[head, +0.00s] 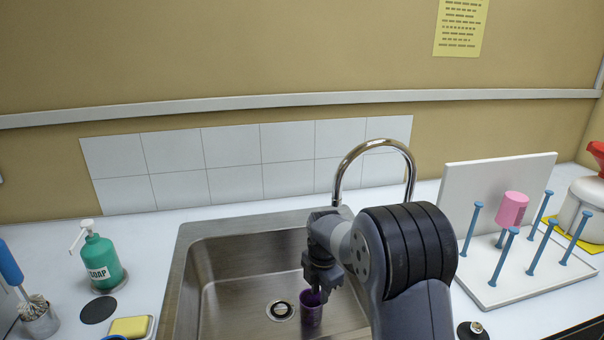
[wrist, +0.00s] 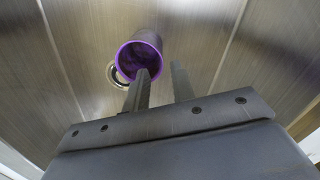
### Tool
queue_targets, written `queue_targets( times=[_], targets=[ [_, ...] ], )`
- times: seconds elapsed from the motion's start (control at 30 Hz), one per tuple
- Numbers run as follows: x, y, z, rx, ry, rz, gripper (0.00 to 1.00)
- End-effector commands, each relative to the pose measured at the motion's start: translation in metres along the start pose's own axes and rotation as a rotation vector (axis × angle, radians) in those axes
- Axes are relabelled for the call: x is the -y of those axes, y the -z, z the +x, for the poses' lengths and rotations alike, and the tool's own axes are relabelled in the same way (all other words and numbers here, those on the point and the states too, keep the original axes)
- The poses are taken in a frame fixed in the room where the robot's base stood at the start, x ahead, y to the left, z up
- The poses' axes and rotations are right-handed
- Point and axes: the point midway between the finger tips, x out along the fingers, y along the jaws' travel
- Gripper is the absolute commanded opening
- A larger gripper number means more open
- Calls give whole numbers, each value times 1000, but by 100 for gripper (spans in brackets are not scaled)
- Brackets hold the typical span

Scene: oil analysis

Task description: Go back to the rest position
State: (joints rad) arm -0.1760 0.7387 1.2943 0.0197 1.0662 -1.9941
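My gripper (head: 318,287) points down into the steel sink, right of the drain. In the wrist view its two fingers (wrist: 161,71) stand apart with a gap between them. A purple cup (head: 311,316) is in the sink just below my gripper. The cup (wrist: 148,40) also shows in the wrist view with its open mouth towards the camera. The left finger overlaps the cup's mouth and the right finger is beside its wall. I cannot tell whether either finger touches the cup.
The sink (head: 230,262) has a chrome faucet (head: 375,148) behind it. A drying rack (head: 520,270) with pegs and a pink cup (head: 512,209) stands to the right. A green soap bottle (head: 102,262) and a yellow sponge (head: 129,327) are on the left counter.

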Motion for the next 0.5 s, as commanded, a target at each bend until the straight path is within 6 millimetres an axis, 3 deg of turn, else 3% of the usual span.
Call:
queue_targets(
  times=[0.43, 0.5],
  targets=[
    [1, 1, 93, -2, 4, 0, 24],
    [-2, 0, 75, 2, -5, 0, 24]
  ],
)
